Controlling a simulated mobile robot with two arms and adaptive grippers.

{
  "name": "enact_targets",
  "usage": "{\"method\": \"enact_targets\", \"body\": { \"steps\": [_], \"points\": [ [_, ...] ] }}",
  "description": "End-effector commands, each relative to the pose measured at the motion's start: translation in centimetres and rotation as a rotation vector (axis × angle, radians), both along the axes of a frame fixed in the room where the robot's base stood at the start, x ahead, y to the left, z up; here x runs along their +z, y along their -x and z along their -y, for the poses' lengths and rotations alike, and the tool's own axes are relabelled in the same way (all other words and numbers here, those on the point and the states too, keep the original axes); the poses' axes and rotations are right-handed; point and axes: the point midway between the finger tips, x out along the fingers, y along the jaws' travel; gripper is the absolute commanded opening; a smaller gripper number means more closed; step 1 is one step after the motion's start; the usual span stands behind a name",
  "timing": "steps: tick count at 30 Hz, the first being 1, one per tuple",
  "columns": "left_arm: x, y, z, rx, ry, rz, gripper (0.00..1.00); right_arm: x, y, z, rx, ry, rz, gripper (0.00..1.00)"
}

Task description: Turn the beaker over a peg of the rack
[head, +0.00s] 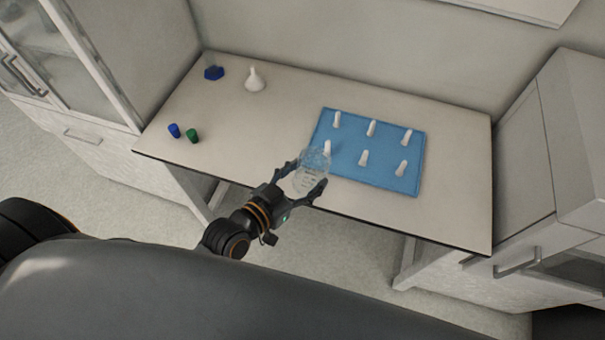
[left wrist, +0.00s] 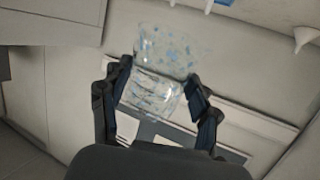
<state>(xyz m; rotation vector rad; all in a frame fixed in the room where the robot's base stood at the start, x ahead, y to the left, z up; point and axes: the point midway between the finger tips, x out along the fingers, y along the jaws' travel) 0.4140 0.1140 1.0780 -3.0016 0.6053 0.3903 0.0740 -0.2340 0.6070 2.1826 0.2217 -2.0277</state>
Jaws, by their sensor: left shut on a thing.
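The clear glass beaker (head: 311,172) is between the fingers of my left gripper (head: 299,181), which is shut on it at the front left of the rack. The beaker also shows between the fingers in the left wrist view (left wrist: 156,72), and the gripper (left wrist: 153,90) grips its sides. I cannot tell surely which way its mouth faces. The blue rack (head: 384,176) lies on the table with several upright white pegs. The front-left peg (head: 327,147) stands just behind the beaker and is partly hidden by it. My right gripper is not in view.
A blue cap (head: 174,130) and a green cap (head: 192,135) stand farther forward. The right end is clear.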

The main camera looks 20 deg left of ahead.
Motion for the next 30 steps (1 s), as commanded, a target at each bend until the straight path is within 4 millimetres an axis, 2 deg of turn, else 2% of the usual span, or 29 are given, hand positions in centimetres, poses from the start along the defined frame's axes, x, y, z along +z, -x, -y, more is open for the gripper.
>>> {"method": "enact_targets", "body": {
  "steps": [5, 15, 30],
  "points": [
    [-0.1, -1.3, 0.0, 0.001, 0.001, 0.002, 0.28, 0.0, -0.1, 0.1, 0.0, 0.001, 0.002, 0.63],
    [-0.4, -3.7, 0.0, 0.002, -0.001, 0.002, 0.28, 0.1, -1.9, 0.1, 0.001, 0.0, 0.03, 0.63],
    [-0.8, -7.2, 0.0, 0.002, 0.002, 0.003, 0.28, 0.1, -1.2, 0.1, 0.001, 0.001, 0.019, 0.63]
  ]
}}
